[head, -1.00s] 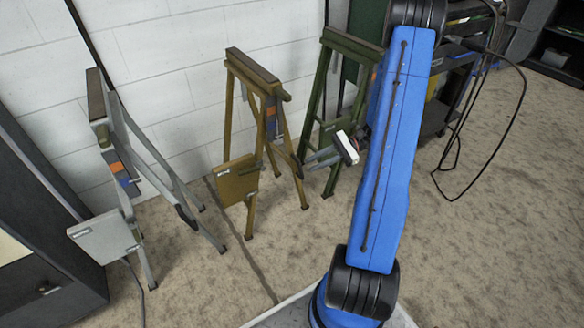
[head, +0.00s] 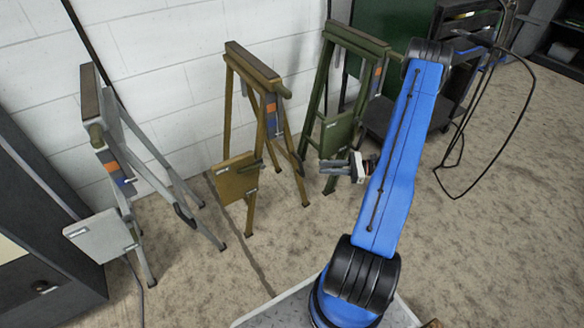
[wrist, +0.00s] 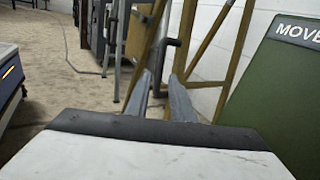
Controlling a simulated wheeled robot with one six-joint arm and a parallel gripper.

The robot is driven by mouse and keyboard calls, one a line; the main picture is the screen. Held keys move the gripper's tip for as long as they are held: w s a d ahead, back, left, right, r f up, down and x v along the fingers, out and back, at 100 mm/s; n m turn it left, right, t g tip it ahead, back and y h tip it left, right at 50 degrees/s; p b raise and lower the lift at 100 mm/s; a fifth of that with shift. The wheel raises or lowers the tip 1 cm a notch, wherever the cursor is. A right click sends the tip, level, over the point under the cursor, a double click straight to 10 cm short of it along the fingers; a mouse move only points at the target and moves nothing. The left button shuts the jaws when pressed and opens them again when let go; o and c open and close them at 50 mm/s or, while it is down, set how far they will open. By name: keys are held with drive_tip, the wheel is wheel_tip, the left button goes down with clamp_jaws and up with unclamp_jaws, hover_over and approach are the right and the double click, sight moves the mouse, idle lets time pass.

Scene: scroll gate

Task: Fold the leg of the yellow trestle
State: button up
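The yellow trestle (head: 252,66) stands upright in the middle of the head view, legs spread on the carpet, with a square yellow panel (head: 236,178) low on its left. In the wrist view, its yellow legs (wrist: 220,35) rise beyond my fingers, with a grey bent bar (wrist: 165,45) among them. My gripper (head: 328,167) is to the right of the yellow trestle, in front of the green trestle's lower part. In the wrist view, my two fingers (wrist: 160,76) are apart with nothing held between them. They point toward the yellow trestle; contact cannot be told.
The green trestle (head: 357,40) stands close on the right; its panel (wrist: 280,75) is near my gripper in the wrist view. A grey trestle (head: 90,92) stands left. A white wall (head: 165,60) is behind. A dark cart (head: 465,40) stands back right. Open carpet lies in front.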

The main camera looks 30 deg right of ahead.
drive_tip(key=x, duration=1.4)
drive_tip(key=shift+w, duration=0.15)
drive_tip(key=shift+a, duration=0.15)
drive_tip(key=shift+a, duration=0.1)
clamp_jaws()
